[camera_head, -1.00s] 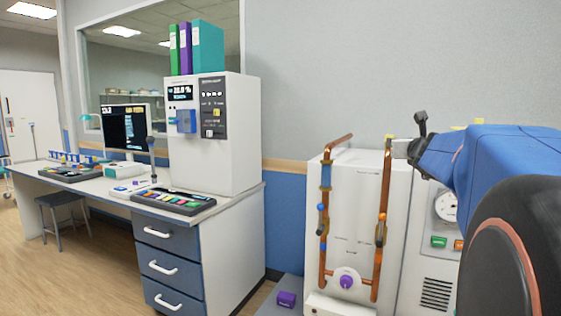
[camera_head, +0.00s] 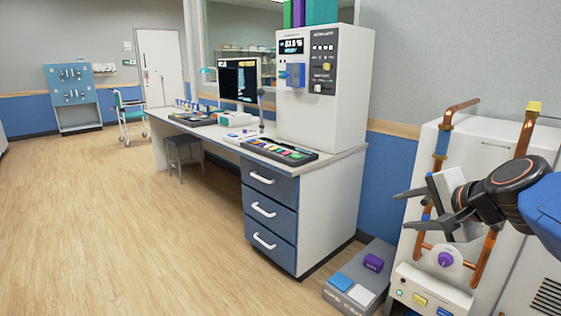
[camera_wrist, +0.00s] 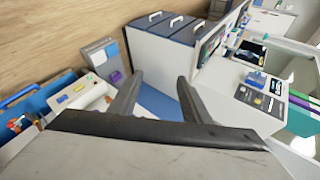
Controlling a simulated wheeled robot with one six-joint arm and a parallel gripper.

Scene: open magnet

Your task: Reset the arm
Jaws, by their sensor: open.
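My gripper (camera_head: 420,207) shows at the right of the head view, in front of the white cabinet with copper pipes (camera_head: 465,157). Its two dark fingers are spread and point left, with nothing between them. In the wrist view the same open fingers (camera_wrist: 157,95) stand apart, and the blue wall panel and the desk's drawer unit lie beyond them. Part of my blue arm enters from the right edge of the head view.
A desk (camera_head: 329,160) with blue drawers stands left of the cabinet, carrying a white analyser (camera_head: 352,90). A low grey platform (camera_head: 340,297) holds blue, white and purple blocks. A stool (camera_head: 185,150) stands by the desk. Wooden floor at left is clear.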

